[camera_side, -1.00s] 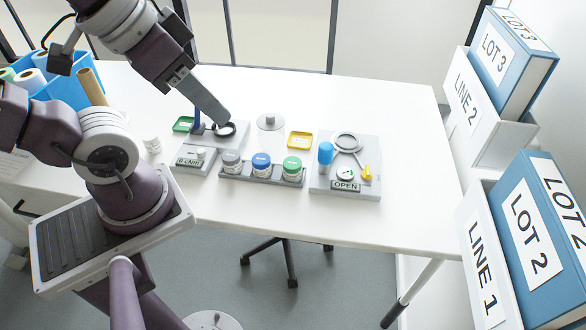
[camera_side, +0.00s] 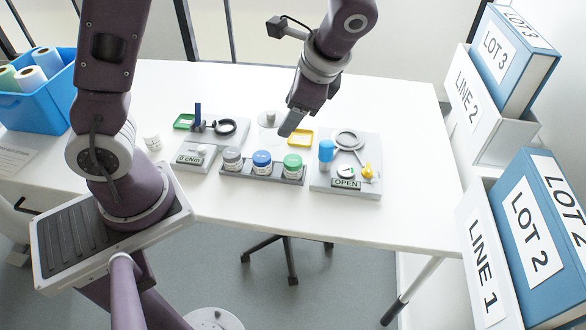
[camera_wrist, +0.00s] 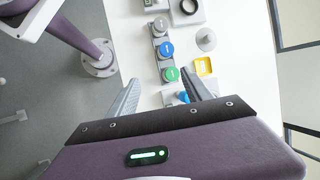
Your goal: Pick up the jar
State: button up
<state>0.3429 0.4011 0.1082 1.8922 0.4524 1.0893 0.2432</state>
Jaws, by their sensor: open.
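Three jars stand in a row in a dark grey rack (camera_side: 233,173): a grey-lidded jar (camera_side: 232,158), a blue-lidded jar (camera_side: 262,161) and a green-lidded jar (camera_side: 292,165). In the wrist view the grey lid (camera_wrist: 160,25), blue lid (camera_wrist: 166,49) and green lid (camera_wrist: 171,74) line up. My gripper (camera_side: 289,130) is open and empty, up above the bench near the green-lidded jar. In the wrist view the two fingers of my gripper (camera_wrist: 161,83) stand apart, with the green lid showing between their tips. The side view does not show the exact height gap.
A grey fixture (camera_side: 345,140) with a ring, a blue cylinder (camera_side: 326,151), a yellow knob (camera_side: 367,171) and an OPEN sign stands right of the rack. A yellow tray (camera_side: 301,137) lies behind. The bench front is clear.

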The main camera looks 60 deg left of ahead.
jog(key=w+f+m+y, duration=0.4)
jog(key=f+m, duration=0.1)
jog(key=f, duration=0.6)
jog(key=m+t+y, duration=0.2)
jog(key=m+y, duration=0.2)
jog(key=m, duration=0.1)
send_near(298, 166)
jog(key=x, duration=0.5)
jog(key=shift+w+a+f, duration=0.15)
jog(key=shift+w, duration=0.15)
jog(key=shift+a+f, duration=0.25)
jog(key=shift+a, duration=0.05)
jog(key=x, duration=0.6)
jog(key=shift+s+a, duration=0.25)
jog(key=shift+a, duration=0.05)
jog(key=c, duration=1.2)
